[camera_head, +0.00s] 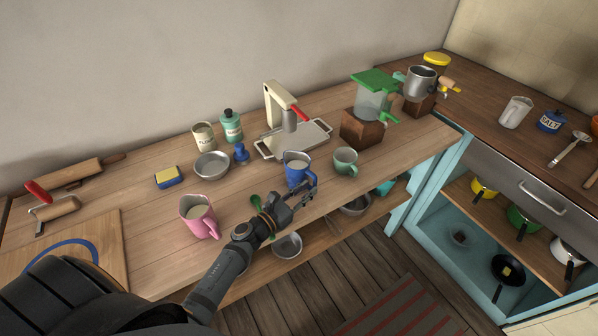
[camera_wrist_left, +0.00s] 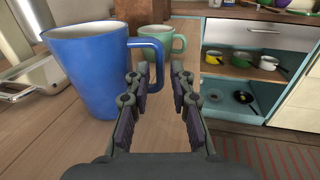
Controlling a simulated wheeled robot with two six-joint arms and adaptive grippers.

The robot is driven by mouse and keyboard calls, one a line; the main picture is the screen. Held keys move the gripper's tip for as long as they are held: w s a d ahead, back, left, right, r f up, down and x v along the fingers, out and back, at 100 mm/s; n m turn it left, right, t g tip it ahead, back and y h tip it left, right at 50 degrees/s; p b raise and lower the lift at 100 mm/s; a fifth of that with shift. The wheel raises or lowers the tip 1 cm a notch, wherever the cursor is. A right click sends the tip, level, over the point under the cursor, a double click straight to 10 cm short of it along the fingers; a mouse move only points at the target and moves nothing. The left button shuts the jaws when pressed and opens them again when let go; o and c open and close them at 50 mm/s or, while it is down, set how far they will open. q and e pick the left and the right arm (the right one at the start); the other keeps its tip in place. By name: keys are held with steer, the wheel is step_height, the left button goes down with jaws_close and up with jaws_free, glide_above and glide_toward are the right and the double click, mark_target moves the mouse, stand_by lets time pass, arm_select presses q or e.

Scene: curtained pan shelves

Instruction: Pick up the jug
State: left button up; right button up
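A blue jug (camera_head: 296,171) with pale contents stands upright on the wooden counter; it fills the left of the left wrist view (camera_wrist_left: 88,75). Its handle (camera_wrist_left: 158,62) faces my left gripper. A pink jug (camera_head: 199,217), also with pale contents, stands nearer on the left. My left gripper (camera_head: 308,188) is at the handle side of the blue jug. In the left wrist view its fingers (camera_wrist_left: 160,72) are apart, with the handle's outer part in line with the gap. I cannot tell whether they touch it. My right gripper is not in view.
A green mug (camera_head: 345,161) stands close to the right of the blue jug. A metal tray (camera_head: 318,132) with a cream press (camera_head: 280,104) lies behind it. A metal bowl (camera_head: 212,166) and a blue stamper (camera_head: 241,154) are to the left. The counter's front edge is near my left gripper.

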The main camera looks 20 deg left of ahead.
mark_target(313, 184)
arm_select(q)
steer(key=p+x, duration=0.1)
steer(key=x, duration=0.3)
steer(key=shift+w+d, duration=0.1)
steer(key=shift+w, duration=0.2)
steer(key=shift+s, duration=0.1)
steer(key=shift+c, duration=0.2)
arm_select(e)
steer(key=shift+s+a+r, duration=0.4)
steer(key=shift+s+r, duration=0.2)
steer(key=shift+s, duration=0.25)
arm_select(q)
steer(key=shift+r, duration=0.1)
jaws_close()
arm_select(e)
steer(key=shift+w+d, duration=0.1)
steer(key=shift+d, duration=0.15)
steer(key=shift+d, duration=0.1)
